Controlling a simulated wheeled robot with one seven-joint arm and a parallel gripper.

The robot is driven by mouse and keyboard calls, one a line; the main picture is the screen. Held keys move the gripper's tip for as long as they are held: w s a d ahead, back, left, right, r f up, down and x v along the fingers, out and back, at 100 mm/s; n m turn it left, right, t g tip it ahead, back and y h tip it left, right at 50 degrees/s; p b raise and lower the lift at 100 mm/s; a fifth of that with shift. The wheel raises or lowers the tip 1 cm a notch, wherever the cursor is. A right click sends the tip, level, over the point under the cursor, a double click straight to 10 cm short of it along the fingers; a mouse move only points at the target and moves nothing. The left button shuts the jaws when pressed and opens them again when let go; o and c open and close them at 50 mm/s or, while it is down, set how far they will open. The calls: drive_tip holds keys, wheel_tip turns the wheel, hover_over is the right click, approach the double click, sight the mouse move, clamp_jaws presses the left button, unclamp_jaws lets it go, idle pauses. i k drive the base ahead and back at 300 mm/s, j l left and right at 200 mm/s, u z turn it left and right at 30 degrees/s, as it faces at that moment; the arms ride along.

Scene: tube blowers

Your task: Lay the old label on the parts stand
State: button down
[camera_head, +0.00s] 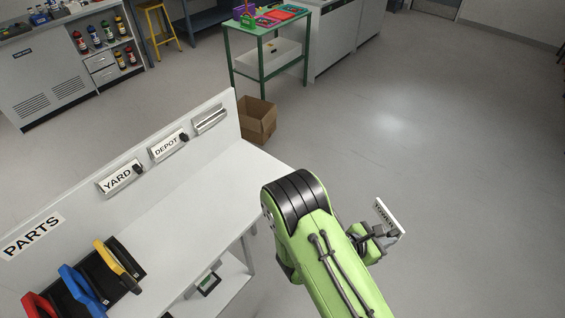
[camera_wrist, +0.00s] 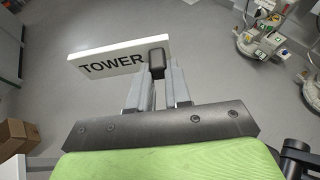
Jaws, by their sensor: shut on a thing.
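My gripper (camera_head: 376,239) is out over open floor, to the right of the parts stand. It is shut on a white label (camera_head: 388,216). In the wrist view the label (camera_wrist: 90,62) reads TOWER, and its dark grip tab (camera_wrist: 157,58) sits between my fingertips (camera_wrist: 158,74). The parts stand (camera_head: 190,212) is a white bench with a PARTS sign (camera_head: 33,236) on its back panel. YARD (camera_head: 120,177) and DEPOT (camera_head: 168,146) labels sit in holders on that panel. A third holder (camera_head: 210,120) beside them looks empty.
Red (camera_head: 38,305), blue (camera_head: 82,288) and yellow (camera_head: 118,262) handled items stand at the stand's near left end. The stand's right part is bare. A cardboard box (camera_head: 257,120) is on the floor behind it. A green table (camera_head: 262,40) stands farther back.

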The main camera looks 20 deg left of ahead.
sight(199, 226)
drive_tip(key=i+u, duration=0.25)
drive_tip(key=u, duration=0.2)
drive_tip(key=i+l+u, duration=0.15)
drive_tip(key=u, duration=0.3)
drive_tip(key=i+l+u, duration=0.2)
drive_tip(key=i+u, duration=0.15)
drive_tip(key=u, duration=0.15)
drive_tip(key=i+l+u, duration=0.2)
drive_tip(key=u, duration=2.75)
drive_tip(key=i+j+u, duration=0.1)
drive_tip(key=i+u, duration=0.35)
